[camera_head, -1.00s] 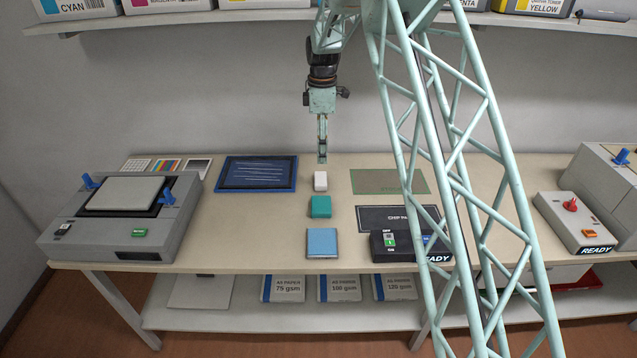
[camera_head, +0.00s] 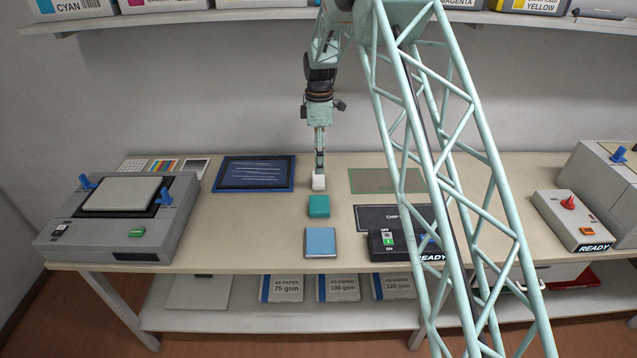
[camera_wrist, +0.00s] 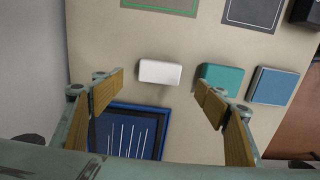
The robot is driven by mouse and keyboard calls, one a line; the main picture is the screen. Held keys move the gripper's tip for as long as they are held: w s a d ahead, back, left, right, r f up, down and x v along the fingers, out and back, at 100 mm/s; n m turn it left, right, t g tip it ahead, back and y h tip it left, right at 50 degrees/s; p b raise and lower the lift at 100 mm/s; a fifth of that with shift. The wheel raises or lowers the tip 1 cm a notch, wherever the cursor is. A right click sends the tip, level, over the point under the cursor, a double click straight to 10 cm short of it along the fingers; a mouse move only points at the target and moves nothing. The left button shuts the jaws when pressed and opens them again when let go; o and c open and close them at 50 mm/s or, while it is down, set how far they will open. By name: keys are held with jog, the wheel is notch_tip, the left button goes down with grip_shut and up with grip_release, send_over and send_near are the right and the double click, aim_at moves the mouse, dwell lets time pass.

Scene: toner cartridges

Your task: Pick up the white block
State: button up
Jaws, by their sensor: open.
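The white block (camera_head: 318,183) lies on the table near the back, behind a teal block (camera_head: 319,206). My gripper (camera_head: 319,170) points down just above or behind the white block, and its tips overlap the block's top edge in the head view. In the wrist view the white block (camera_wrist: 160,72) lies ahead of the open fingers (camera_wrist: 158,85), in line with the gap between them. The fingers are apart with nothing between them. The head view does not show clearly whether the tips touch the block.
A blue block (camera_head: 321,243) lies in front of the teal one. A blue-framed panel (camera_head: 254,173) lies left of the white block, and a green-edged mat (camera_head: 385,181) lies right. A grey machine (camera_head: 120,215) stands left; a switch box (camera_head: 385,245) stands front right. A shelf (camera_head: 240,16) runs above.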

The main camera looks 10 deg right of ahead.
aim_at(318, 178)
jog(key=shift+f, duration=2)
jog(key=shift+a+f+b, duration=0.15)
jog(key=shift+f+b, duration=0.25)
jog(key=shift+f, duration=2.2)
jog(key=shift+c, duration=0.4)
jog(key=c, duration=0.9)
jog(key=shift+r, duration=0.1)
